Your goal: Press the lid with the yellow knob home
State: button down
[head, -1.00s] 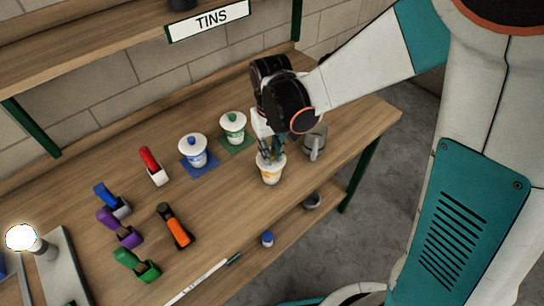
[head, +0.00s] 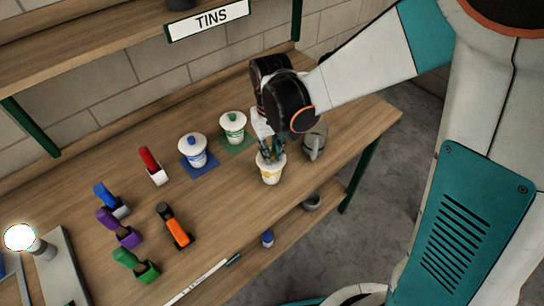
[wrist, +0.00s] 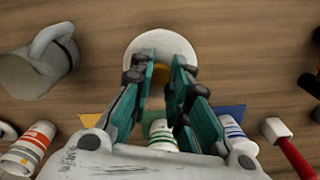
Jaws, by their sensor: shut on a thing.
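A white tin with a yellow label (head: 271,174) stands upright on the bench below my gripper (head: 269,151). In the wrist view, the round white lid (wrist: 160,40) lies under the fingertips. Its yellow knob (wrist: 157,76) shows between my gripper's fingers (wrist: 163,74), which are shut on it. The lid is over the mouth of the tin; the fingers hide much of it, and I cannot tell whether there is a gap under its rim.
A grey mug (head: 315,143) stands close on the right. Lidded tins with a blue knob (head: 195,152) and a green knob (head: 233,128) stand on coloured mats to the left. Several coloured-handled tools, including an orange one (head: 175,228), lie further left. A TINS shelf sign (head: 209,20) hangs above.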

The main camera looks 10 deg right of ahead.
jog(key=shift+f+b, duration=0.25)
jog(key=shift+b, duration=0.3)
dwell(1.9)
jog(key=c, duration=1.4)
grip_release()
jog(key=shift+c, duration=0.2)
jog(key=shift+r+p, duration=2.1)
jog(key=shift+r, duration=0.95)
